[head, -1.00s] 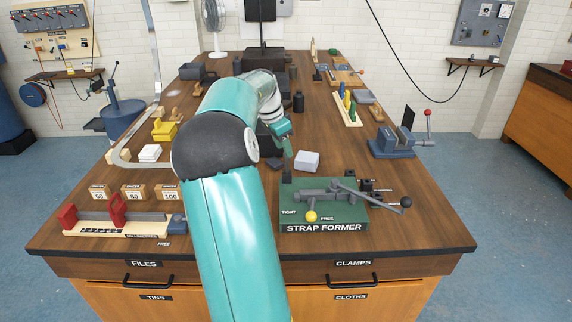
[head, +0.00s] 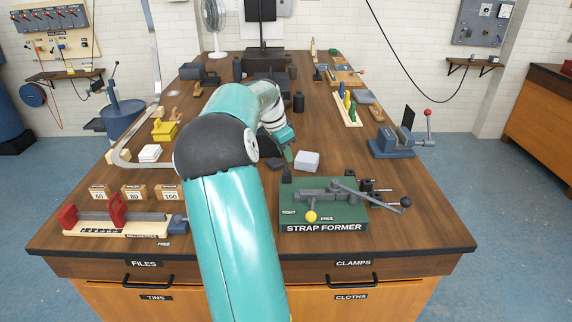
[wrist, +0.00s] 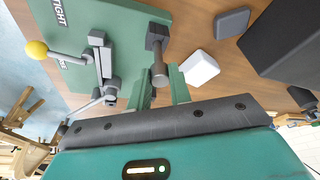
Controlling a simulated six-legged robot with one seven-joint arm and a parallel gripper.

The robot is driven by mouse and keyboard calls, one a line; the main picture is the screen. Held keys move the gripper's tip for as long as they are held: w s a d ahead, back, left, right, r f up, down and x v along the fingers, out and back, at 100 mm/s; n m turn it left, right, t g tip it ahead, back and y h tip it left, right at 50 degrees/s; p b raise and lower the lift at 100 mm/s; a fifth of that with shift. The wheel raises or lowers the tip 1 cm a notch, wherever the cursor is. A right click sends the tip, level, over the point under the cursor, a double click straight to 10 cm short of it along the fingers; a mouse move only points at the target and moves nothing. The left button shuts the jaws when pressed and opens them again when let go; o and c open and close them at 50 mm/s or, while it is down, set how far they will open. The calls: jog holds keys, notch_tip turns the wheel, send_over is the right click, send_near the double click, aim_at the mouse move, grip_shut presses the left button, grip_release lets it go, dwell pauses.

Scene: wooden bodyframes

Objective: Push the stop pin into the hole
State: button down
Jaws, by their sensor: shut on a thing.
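The strap former has a green base (head: 300,218) with grey levers, a yellow knob (head: 311,216) and a black knob (head: 406,202). In the wrist view, a dark block (wrist: 157,36) stands at the edge of the green base (wrist: 128,25). The grey stop pin (wrist: 159,74) sticks out from this block toward my gripper (wrist: 162,94). My gripper's two green fingers are shut on the pin's near end. In the head view my gripper (head: 289,153) is just behind the block (head: 287,175). The hole and the pin's inner end are hidden.
A pale block (head: 307,161) and a small dark block (head: 274,164) lie close to my gripper; the pale block also shows in the wrist view (wrist: 198,68).

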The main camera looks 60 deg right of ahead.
jog(key=shift+r, duration=0.7)
dwell(0.4)
jog(key=shift+r, duration=1.8)
